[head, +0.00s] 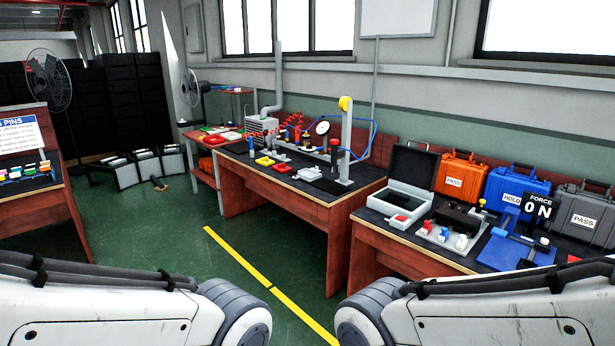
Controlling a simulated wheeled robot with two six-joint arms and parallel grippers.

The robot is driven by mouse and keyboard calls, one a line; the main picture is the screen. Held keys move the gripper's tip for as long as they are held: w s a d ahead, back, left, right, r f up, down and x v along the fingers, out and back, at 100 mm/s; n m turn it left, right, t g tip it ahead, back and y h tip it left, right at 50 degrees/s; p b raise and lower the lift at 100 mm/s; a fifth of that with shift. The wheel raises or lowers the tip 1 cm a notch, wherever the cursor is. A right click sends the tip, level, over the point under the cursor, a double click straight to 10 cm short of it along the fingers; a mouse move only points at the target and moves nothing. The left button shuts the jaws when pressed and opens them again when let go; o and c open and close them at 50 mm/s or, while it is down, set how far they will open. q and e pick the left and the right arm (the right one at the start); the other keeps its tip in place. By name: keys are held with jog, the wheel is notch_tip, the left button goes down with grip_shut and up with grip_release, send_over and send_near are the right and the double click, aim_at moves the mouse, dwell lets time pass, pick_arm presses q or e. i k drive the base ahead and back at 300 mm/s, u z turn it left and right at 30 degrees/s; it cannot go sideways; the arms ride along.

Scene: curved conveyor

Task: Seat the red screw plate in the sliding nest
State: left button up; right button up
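I cannot pick out the red screw plate for sure. A small red piece on a white block (400,220) lies at the front left of the right bench. I cannot identify the sliding nest for sure. A blue fixture (503,255) with a bar across it sits on the right bench below a display reading "FORCE 0 N" (539,207). Neither gripper is in view; only thick white links of my two arms show at the bottom left and right.
The right bench (412,258) also holds an open black case (413,168), a grey plate with coloured knobs (445,236), and orange, blue and grey cases behind. The middle bench (268,189) carries a gauge and a tall post. Green floor with a yellow line (240,257) is clear.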

aim_at(309, 175)
jog(key=u, duration=0.3)
jog(key=i, duration=0.8)
jog(key=u, duration=0.7)
jog(key=i, duration=3.6)
jog(key=z, duration=1.25)
jog(key=i, duration=1.1)
jog(key=z, duration=1.15)
jog(key=i, duration=0.35)
jog(key=z, duration=0.1)
